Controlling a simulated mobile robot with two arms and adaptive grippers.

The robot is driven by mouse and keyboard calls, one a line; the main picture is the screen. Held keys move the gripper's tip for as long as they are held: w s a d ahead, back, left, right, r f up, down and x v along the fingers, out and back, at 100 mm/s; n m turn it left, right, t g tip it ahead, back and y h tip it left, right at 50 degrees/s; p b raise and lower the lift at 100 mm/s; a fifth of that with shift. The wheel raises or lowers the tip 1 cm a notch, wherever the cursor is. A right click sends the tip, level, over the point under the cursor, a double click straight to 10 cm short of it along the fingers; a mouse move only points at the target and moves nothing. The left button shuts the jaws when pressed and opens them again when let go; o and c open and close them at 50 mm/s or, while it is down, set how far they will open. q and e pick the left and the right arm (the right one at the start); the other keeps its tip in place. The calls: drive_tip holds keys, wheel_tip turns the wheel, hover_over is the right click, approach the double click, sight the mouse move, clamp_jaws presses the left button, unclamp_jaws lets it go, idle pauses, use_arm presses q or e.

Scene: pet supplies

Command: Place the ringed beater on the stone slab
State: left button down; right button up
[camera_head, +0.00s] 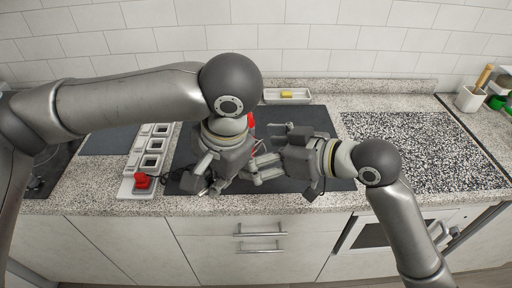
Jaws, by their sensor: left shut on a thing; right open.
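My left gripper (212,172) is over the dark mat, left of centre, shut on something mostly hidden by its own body. Bits of red (251,119) show just right of its wrist, between the two grippers; I cannot tell whether they belong to the held thing. My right gripper (265,150) is open, pointing left, close beside the left one. A red-ended tool (143,180) with thin dark wires lies at the front of the white tray. I cannot tell which thing is the ringed beater. The speckled stone slab (425,150) lies bare on the right of the counter.
A white compartment tray (127,188) stands left of the dark mat (308,116). A small white dish (272,98) with a yellow block (287,95) stands at the back. A white pot (468,100) and green items (497,102) stand at the far right.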

drive_tip(key=shift+w+a+f, duration=0.15)
drive_tip(key=shift+w+a, duration=0.1)
drive_tip(key=shift+a, duration=0.15)
drive_tip(key=c, duration=0.9)
use_arm(q)
drive_tip(key=shift+d, duration=0.1)
use_arm(e)
drive_tip(key=shift+c, duration=0.2)
use_arm(q)
drive_tip(key=c, duration=1.6)
unclamp_jaws()
use_arm(e)
drive_tip(key=c, duration=0.3)
use_arm(q)
drive_tip(key=shift+o, duration=0.5)
